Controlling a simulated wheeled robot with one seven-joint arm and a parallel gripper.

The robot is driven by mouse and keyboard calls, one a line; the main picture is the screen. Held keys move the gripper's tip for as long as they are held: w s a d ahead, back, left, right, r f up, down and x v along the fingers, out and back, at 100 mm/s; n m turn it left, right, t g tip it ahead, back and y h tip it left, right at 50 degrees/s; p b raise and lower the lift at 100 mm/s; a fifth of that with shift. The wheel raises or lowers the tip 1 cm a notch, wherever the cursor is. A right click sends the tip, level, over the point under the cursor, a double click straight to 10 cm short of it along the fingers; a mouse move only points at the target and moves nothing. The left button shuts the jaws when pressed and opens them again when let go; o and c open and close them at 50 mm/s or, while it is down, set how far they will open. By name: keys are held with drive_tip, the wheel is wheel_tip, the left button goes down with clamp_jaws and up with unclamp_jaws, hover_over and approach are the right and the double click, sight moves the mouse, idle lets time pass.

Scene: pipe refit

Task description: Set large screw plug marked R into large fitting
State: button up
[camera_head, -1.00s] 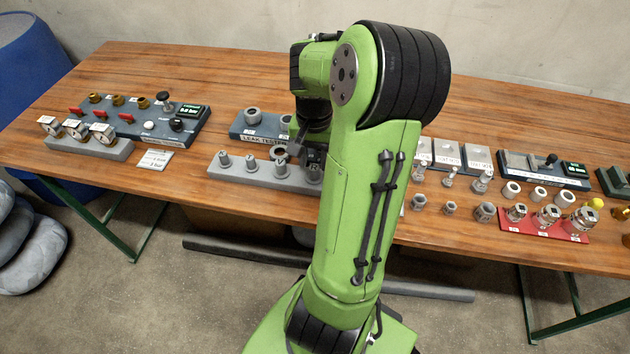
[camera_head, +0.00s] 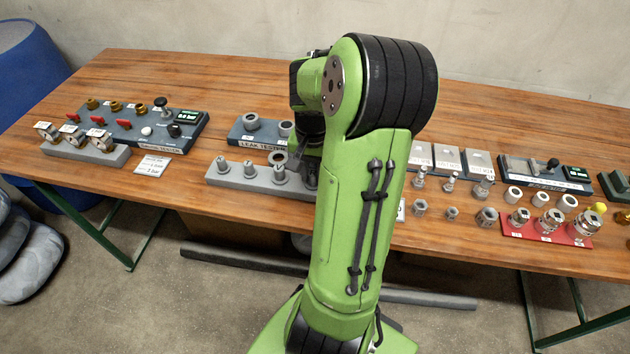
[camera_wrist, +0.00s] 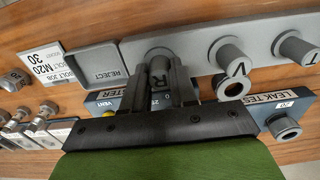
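The screw plug marked R (camera_wrist: 159,72) stands in the grey rack in the wrist view, its marked top between my gripper's two dark fingers. My gripper (camera_wrist: 164,70) has a finger on each side of the plug; whether they press on it I cannot tell. In the head view the arm mostly hides the fingers and this plug. A grey ring-shaped fitting (camera_wrist: 235,88) shows beside the plug marked V (camera_wrist: 230,56). Another round fitting (camera_wrist: 285,127) sits on the leak tester by a "20" label. Which fitting is the large one I cannot tell.
The grey rack (camera_head: 234,180) also holds several other plugs, including one marked T (camera_wrist: 296,46). A reject tray (camera_wrist: 95,62) lies beside R. The leak tester (camera_head: 240,134) stands directly behind the rack. Loose nuts and a red tray (camera_head: 517,231) stand at right.

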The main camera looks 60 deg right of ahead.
clamp_jaws()
drive_tip(key=shift+r+p, duration=2.75)
drive_tip(key=shift+r, duration=0.1)
drive_tip(key=shift+f, duration=0.1)
